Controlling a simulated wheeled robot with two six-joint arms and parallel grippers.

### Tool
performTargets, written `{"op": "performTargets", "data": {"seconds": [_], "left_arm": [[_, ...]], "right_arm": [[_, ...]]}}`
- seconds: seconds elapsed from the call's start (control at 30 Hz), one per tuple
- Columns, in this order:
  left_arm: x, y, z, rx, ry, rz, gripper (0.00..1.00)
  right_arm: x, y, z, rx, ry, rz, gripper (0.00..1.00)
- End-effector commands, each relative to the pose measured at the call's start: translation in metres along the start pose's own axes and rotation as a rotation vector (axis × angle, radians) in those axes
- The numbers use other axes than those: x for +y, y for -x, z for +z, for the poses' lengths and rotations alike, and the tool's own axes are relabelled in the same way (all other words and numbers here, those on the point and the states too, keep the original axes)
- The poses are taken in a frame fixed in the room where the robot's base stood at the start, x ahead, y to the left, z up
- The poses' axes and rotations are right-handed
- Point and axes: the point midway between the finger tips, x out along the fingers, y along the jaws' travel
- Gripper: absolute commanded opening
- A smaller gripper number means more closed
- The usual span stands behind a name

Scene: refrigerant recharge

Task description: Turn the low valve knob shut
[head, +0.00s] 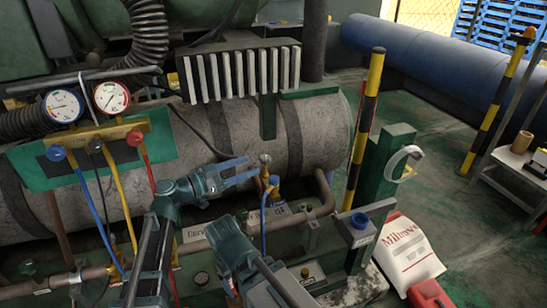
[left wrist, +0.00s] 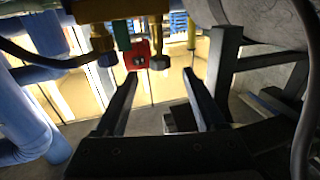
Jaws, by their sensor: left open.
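In the head view, the gauge manifold (head: 95,133) hangs on a green plate. A blue knob (head: 55,152) sits on its left side below the left gauge (head: 64,105). A red knob (head: 134,137) sits on its right side below the right gauge (head: 111,97). My left gripper (head: 254,171) is open and empty. It is right of the manifold, pointing right, beside a brass fitting (head: 265,160). Its two separated fingers (left wrist: 160,100) also show in the left wrist view. My right gripper's fingers do not show. Whether the blue knob is shut cannot be told.
Blue, yellow and red hoses hang below the manifold. A large grey tank (head: 320,130) lies behind my left gripper. A yellow-black post (head: 366,130) and a red-white bag (head: 404,252) stand to the right. The floor at far right (head: 435,140) is partly clear.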

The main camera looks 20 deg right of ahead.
Motion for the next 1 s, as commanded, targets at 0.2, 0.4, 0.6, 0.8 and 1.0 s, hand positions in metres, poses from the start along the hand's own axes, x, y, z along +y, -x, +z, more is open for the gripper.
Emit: {"op": "performTargets", "data": {"seconds": [0.2, 0.4, 0.6, 0.8, 1.0], "left_arm": [[-0.001, -0.049, 0.0, 0.0, 0.0, 0.003, 0.71], [-0.001, -0.081, 0.0, 0.0, 0.0, 0.002, 0.71], [-0.001, -0.098, 0.0, 0.0, 0.0, 0.001, 0.71], [0.0, -0.102, 0.0, 0.0, 0.0, 0.0, 0.71], [0.0, -0.102, 0.0, 0.0, 0.0, -0.001, 0.7]], "right_arm": [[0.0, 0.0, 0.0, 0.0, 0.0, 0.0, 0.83], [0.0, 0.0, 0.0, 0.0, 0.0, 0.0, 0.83], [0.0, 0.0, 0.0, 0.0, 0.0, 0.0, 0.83], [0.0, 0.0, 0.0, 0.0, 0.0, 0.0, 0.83], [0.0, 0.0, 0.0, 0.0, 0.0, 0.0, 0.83]]}}
